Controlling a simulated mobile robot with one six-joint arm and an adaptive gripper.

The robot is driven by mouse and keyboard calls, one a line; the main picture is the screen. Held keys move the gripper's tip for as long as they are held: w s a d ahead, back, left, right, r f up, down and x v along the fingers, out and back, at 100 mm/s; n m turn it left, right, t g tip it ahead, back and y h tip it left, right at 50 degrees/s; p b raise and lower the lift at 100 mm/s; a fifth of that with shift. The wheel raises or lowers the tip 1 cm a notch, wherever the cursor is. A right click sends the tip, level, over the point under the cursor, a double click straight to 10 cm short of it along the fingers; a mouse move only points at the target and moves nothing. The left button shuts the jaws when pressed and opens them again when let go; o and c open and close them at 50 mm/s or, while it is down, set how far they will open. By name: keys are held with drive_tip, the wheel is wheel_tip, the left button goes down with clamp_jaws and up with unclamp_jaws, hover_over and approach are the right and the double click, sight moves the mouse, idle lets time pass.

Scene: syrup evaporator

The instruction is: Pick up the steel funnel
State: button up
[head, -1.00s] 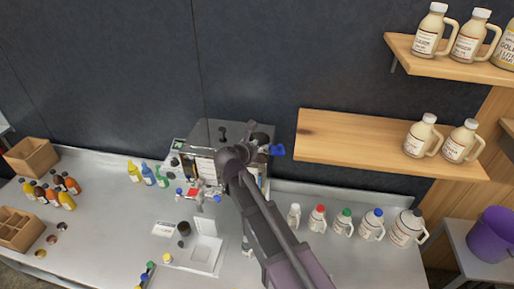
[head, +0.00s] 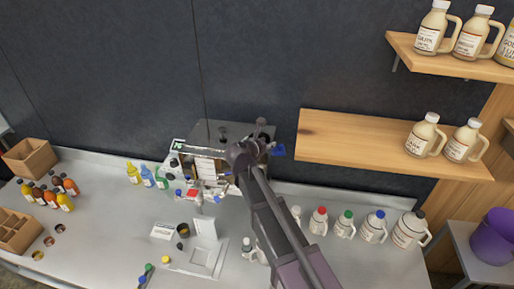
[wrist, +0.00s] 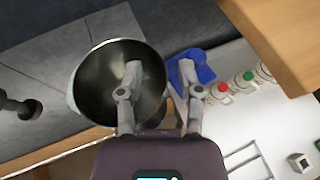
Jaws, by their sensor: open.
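The steel funnel (wrist: 93,88) fills the left centre of the wrist view, its wide round mouth facing the camera. My gripper (wrist: 160,70) is open at the funnel's right rim. Its left finger shows in front of the mouth, and its right finger is outside the rim, beside a blue part. The rim runs between the two fingers; I cannot tell whether they touch it. In the head view my arm hides the fingers, and I cannot make out the funnel clearly there.
The steel evaporator (head: 213,132) stands against the dark wall. A wooden shelf (head: 350,140) with jugs is close on the right. White jugs with coloured caps (head: 345,224) line the counter's right. Small bottles (head: 50,193) and wooden boxes are at left. The middle counter holds small items.

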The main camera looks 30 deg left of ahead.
idle(0.5)
clamp_jaws()
drive_tip(key=shift+r, duration=0.1)
wheel_tip(320, 180, up, 3)
drive_tip(key=p, duration=0.2)
drive_tip(key=shift+f+p, duration=0.2)
drive_tip(key=shift+p, duration=0.2)
drive_tip(key=s+d+r+p, duration=0.1)
drive_tip(key=s+d, duration=0.2)
drive_tip(key=s, duration=0.4)
drive_tip(key=s+d+r+p, duration=0.1)
drive_tip(key=s+d, duration=0.3)
drive_tip(key=s, duration=0.3)
drive_tip(key=shift+d, duration=0.3)
drive_tip(key=shift+s+r, duration=0.1)
